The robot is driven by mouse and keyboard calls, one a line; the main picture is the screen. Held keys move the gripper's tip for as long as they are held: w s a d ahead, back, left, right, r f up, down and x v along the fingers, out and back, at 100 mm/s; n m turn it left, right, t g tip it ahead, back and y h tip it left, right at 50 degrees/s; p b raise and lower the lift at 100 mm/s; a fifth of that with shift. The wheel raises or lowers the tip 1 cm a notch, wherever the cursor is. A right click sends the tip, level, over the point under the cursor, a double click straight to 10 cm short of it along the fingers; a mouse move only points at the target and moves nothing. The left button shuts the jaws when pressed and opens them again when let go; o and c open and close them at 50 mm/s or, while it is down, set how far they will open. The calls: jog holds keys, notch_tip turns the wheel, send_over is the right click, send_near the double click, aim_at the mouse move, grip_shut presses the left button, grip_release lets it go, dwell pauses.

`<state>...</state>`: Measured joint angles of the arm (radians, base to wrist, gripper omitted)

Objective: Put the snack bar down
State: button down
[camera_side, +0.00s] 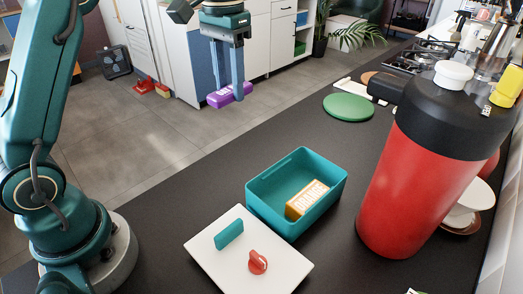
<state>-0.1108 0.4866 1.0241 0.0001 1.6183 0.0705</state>
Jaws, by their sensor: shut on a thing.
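My gripper (229,84) is at the upper middle of the side view, pointing down, with its fingers shut on a purple snack bar (222,96). The bar hangs at the fingertips, its long side running across the view. In the picture it appears in front of the floor and white cabinets, beyond the dark worktop's far edge. Nothing is seen touching it from below.
A teal open box (264,207) holds an orange-labelled block (306,200). A white board (213,248) with a teal piece and red knob lies in front. A red and black container (418,190) stands right. A green disc (348,107) lies behind; worktop between is clear.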

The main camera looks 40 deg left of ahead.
jog(key=shift+w+d+f, duration=0.35)
jog(key=shift+d+f, duration=1.6)
jog(key=shift+d, duration=0.15)
jog(key=shift+w+d+f, duration=0.4)
jog(key=shift+d+f, duration=1.5)
jog(key=shift+d, duration=0.25)
jog(key=shift+w+d+f, duration=0.35)
jog(key=shift+d+f, duration=1.6)
jog(key=shift+d, duration=0.15)
jog(key=shift+f, duration=0.6)
jog(key=shift+c, duration=2.3)
grip_release()
